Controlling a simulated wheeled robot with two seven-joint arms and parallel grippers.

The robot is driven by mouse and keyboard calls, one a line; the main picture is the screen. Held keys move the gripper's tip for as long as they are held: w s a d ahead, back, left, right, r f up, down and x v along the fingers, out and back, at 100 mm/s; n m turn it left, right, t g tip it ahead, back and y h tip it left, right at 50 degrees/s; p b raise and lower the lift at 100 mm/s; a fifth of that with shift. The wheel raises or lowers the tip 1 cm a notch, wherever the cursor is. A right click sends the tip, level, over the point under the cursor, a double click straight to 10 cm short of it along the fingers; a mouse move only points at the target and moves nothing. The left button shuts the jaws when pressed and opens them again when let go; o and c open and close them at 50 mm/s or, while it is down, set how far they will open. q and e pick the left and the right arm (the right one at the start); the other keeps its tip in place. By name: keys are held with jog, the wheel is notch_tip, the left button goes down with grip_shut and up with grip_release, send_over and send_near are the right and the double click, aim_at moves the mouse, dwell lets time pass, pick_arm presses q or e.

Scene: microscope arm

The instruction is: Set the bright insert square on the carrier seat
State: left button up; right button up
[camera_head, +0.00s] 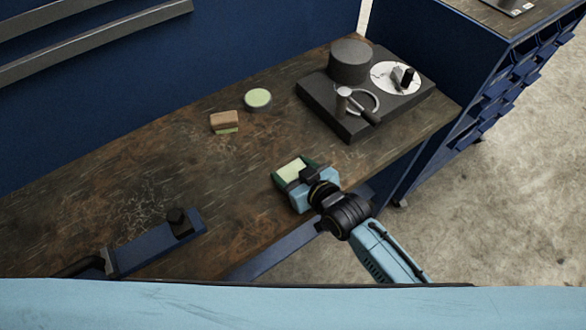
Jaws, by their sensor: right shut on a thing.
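My right gripper (311,177) is at the front edge of the bench, shut on a dark green piece with a bright pale yellow-green top (292,169). This looks like the bright insert. The fingers hide its near right side, and I cannot tell whether it touches the bench. No part is clearly marked as the carrier seat. A black base (348,122) at the back right bears a dark cylinder (350,61), a white disc (390,74) with a small dark block on it, and a metal ring with a black handle (362,107).
A round pale green-topped piece (258,100) and a brown block with a green underside (225,121) lie on the bench (90,190). A blue bar with a black knob (155,242) lies at the front left. Bench between the blocks and my gripper is clear.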

jog(key=shift+r, duration=0.1)
jog(key=o, duration=1.4)
jog(key=shift+f, duration=0.25)
jog(key=shift+f+b, duration=0.15)
jog(key=shift+b, duration=0.45)
jog(key=p+v, duration=0.2)
jog(key=v, duration=1.1)
jog(key=shift+s+r, duration=0.2)
jog(key=shift+s, duration=0.05)
